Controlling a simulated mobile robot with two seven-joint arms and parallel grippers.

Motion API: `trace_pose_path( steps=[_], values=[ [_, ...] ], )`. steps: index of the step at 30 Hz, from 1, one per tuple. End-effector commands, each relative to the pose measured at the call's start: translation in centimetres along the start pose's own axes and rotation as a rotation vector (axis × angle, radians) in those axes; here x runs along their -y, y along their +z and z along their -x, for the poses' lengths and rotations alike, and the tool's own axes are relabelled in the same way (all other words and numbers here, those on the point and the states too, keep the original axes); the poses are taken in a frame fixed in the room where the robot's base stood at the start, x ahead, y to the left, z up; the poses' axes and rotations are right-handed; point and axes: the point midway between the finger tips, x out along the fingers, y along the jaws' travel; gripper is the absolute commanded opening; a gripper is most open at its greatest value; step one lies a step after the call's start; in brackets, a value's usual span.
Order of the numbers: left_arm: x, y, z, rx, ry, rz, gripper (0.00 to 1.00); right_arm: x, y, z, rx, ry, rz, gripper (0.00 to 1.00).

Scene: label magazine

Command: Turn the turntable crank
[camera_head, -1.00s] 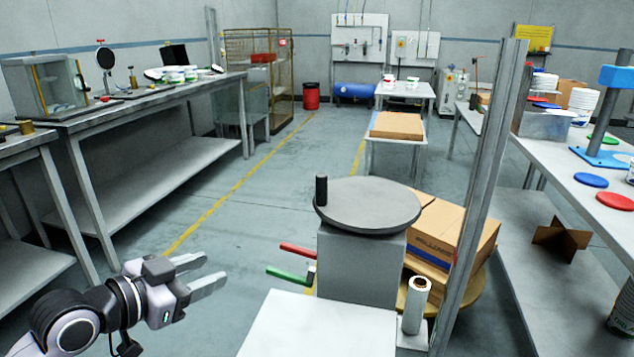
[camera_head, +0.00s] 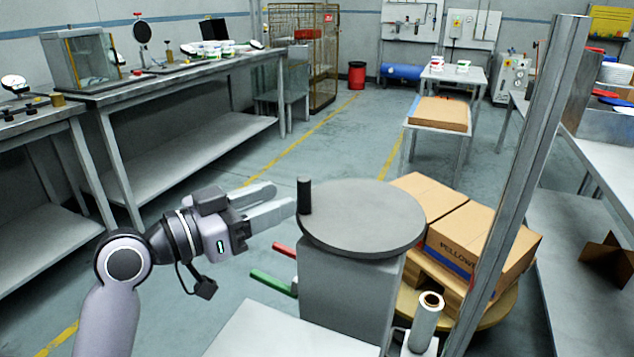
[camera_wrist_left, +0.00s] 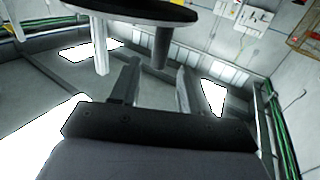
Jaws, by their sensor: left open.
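The turntable crank is a round grey disc (camera_head: 368,215) on a grey pedestal (camera_head: 345,300). A dark upright crank handle (camera_head: 304,195) stands at the disc's left edge. My left gripper (camera_head: 284,204) is open, its fingers pointing right at the handle, with the tips beside or near it. In the left wrist view, the dark handle (camera_wrist_left: 161,48) hangs in the picture between and beyond the two open fingers (camera_wrist_left: 156,85), and the disc's dark edge (camera_wrist_left: 150,10) crosses the top. Whether a finger touches the handle is not clear. My right gripper does not show.
Red (camera_head: 284,249) and green (camera_head: 272,282) levers stick out left of the pedestal. A grey post (camera_head: 525,170) stands right of the disc, with cardboard boxes (camera_head: 470,235) on a pallet and a white roll (camera_head: 425,320) nearby. The floor left of the disc is open.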

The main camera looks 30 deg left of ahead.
Motion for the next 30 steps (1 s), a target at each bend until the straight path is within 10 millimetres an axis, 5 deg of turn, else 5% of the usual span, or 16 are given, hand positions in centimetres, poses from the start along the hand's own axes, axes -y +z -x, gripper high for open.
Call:
trace_pose_path(
  steps=[12, 24, 25, 29, 30],
  values=[
    [-0.1, -0.1, -5.6, -0.002, 0.001, 0.002, 0.46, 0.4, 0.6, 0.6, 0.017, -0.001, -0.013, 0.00],
    [-0.1, 0.0, -6.6, 0.001, 0.001, -0.001, 0.46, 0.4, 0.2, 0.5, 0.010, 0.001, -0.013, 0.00],
    [-0.1, 0.0, -6.6, 0.001, 0.001, -0.001, 0.43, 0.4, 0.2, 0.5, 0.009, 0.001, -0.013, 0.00],
    [-0.1, 0.0, -6.6, 0.001, 0.001, 0.000, 0.00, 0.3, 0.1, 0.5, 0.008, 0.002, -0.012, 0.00],
    [-0.1, 0.0, -6.6, 0.001, 0.001, 0.000, 0.00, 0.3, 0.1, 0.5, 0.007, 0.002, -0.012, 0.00]
  ],
)
